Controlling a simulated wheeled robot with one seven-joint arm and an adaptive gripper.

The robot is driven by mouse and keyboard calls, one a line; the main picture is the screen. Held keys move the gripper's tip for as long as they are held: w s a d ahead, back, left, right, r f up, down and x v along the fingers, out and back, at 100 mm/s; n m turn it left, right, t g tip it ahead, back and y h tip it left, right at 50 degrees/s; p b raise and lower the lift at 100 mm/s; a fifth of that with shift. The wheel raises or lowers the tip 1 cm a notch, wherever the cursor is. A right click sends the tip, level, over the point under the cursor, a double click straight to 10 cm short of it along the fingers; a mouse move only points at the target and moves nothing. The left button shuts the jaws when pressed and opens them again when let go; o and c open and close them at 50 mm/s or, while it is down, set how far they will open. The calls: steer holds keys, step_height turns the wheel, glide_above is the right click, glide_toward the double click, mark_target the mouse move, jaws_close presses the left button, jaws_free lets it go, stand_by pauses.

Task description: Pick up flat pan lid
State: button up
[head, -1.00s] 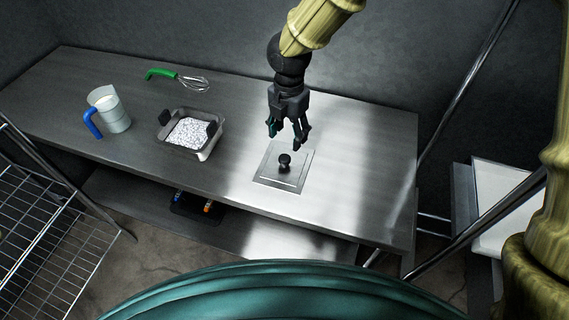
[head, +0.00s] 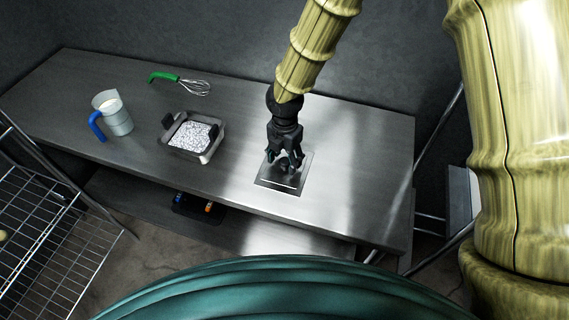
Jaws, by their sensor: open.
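The flat pan lid (head: 287,190) is a square metal plate lying flat on the steel table, right of the table's middle. Its round black knob is mostly hidden behind my gripper. My gripper (head: 284,166) points down over the lid's centre, with its open fingers around or just above the knob. I cannot tell whether the fingers touch the knob.
A square metal pan (head: 190,137) with white contents and dark handles stands left of the lid on the table (head: 330,218). Farther left are a jug with a blue handle (head: 112,113) and a green-handled whisk (head: 181,82). The table right of the lid is clear.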

steer(key=shift+f, duration=0.65)
steer(key=c, duration=1.2)
steer(key=shift+r, duration=0.1)
